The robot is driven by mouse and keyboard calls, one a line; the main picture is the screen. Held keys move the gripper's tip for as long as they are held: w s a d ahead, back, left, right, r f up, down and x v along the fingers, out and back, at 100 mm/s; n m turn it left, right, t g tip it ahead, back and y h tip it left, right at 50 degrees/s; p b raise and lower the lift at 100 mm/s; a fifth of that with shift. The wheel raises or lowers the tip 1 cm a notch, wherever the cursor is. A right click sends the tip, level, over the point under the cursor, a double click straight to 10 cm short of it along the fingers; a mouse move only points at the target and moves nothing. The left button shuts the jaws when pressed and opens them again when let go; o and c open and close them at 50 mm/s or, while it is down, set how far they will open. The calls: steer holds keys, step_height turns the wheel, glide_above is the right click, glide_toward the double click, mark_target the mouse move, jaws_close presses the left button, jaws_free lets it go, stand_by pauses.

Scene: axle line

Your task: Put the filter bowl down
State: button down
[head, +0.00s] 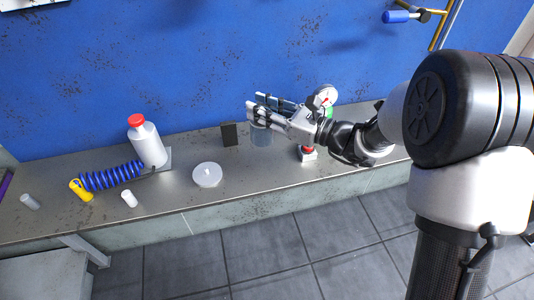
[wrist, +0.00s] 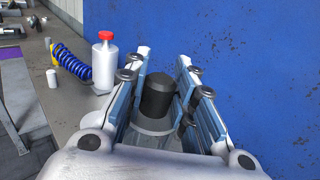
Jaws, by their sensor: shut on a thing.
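My gripper (head: 253,105) is over the back of the bench, its fingers pointing left; it also shows in the wrist view (wrist: 162,64). It is shut on the filter bowl (head: 261,137), a clear greyish cup whose lower part shows just below the fingers. In the wrist view a grey, see-through part of the bowl (wrist: 152,127) shows between the fingers; the rest is hidden. The bowl looks upright, low over the bench. I cannot tell whether its base touches the bench.
A black block (head: 230,134) stands just left of the bowl. A white round lid-like part (head: 207,175) lies in front. A red-capped bottle (head: 147,142) and blue coiled hose (head: 111,175) are left. A gauge (head: 326,96) and red button (head: 308,152) are right. A blue wall rises behind.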

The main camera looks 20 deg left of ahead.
step_height(320, 180, down, 13)
steer(key=b, duration=0.3)
steer(key=shift+f+b, duration=0.15)
steer(key=shift+b, duration=0.15)
steer(key=shift+f, duration=0.15)
steer(key=c, duration=1.3)
jaws_free()
steer(key=shift+c, duration=0.2)
steer(key=p+v, duration=0.2)
steer(key=v, duration=1)
